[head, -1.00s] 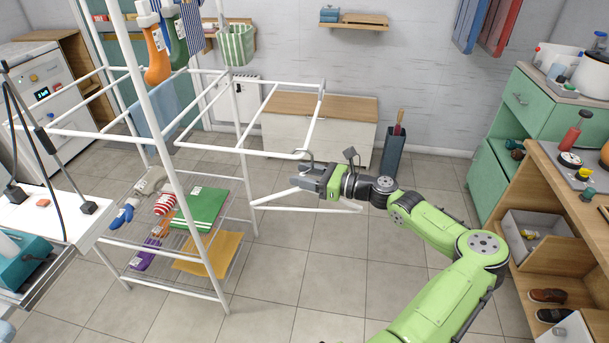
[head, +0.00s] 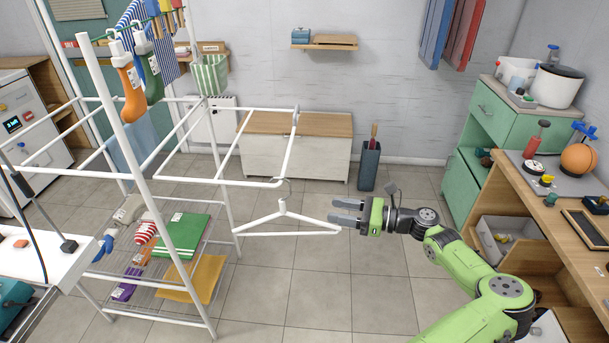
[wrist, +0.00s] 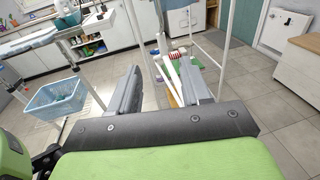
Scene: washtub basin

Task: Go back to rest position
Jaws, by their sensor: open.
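My gripper (head: 347,212) points left in the head view, with its two fingers apart and nothing between them. A white clothes hanger (head: 285,223) hangs by its hook from the front end of a rail of the white drying rack (head: 225,182). The hanger's right corner is close to my fingertips in the head view; I cannot tell the depth gap. In the wrist view my open fingers (wrist: 160,95) show at the centre. The white hanger bars (wrist: 172,75) appear beyond them.
Socks, a green cloth (head: 184,235) and a yellow cloth (head: 205,279) lie on the rack's lower shelf. A wooden shelf unit (head: 570,215) stands at right. A wooden-topped cabinet (head: 295,145) stands at the back wall. The tiled floor (head: 310,290) around my gripper is clear.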

